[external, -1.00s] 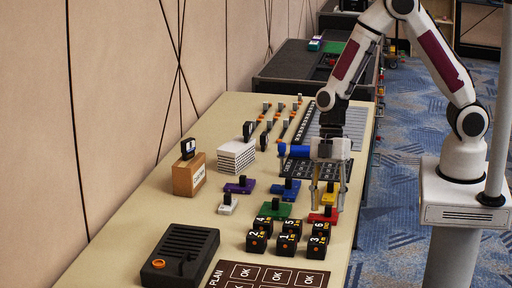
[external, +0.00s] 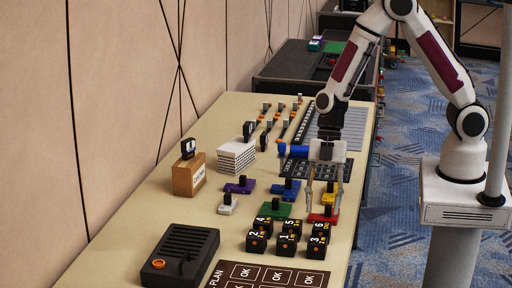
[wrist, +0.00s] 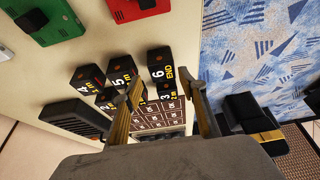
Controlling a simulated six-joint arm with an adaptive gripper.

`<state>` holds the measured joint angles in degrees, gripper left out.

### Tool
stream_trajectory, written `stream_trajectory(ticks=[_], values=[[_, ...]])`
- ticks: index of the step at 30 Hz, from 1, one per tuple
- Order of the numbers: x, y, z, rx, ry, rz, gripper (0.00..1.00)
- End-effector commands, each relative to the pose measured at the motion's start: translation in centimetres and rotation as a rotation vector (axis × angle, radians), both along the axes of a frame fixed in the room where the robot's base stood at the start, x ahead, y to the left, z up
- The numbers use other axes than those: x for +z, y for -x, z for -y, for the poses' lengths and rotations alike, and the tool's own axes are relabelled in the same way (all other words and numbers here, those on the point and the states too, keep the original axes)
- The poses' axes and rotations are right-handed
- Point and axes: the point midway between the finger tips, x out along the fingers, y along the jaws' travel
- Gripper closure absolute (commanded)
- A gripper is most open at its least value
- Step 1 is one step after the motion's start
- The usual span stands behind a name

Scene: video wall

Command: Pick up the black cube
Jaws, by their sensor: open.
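Several black cubes with white numbers stand in two rows on the beige table. In the external view these include cube 6 (external: 319,233), cube 5 (external: 291,229), cube 4 (external: 263,224) and cube 3 (external: 316,248). The wrist view shows cube 6 (wrist: 160,64), cube 5 (wrist: 122,71) and cube 4 (wrist: 87,77); the other row is partly hidden behind my fingers. My gripper (external: 322,208) points down, open and empty, just behind the cubes in the external view, near the red block. In the wrist view, cube 6 appears beyond and between my fingertips (wrist: 165,87).
A red block (external: 326,214) and a green block (external: 272,211), each with a black knob, sit close to the cubes. A dark board marked OK (external: 222,268) lies in front. A black box (external: 180,254) stands left. The table's right edge is close.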

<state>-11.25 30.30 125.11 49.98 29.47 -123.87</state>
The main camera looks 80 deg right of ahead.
Motion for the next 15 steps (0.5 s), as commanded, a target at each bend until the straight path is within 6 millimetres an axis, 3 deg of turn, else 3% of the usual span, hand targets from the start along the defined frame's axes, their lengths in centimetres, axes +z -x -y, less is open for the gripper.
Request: stream_trajectory(ticks=[7, 15], values=[[-1.5, 0.1, -0.6, 0.000, 0.001, -0.001, 0.58], [-1.8, 0.0, -0.7, 0.000, 0.001, 0.000, 0.58]])
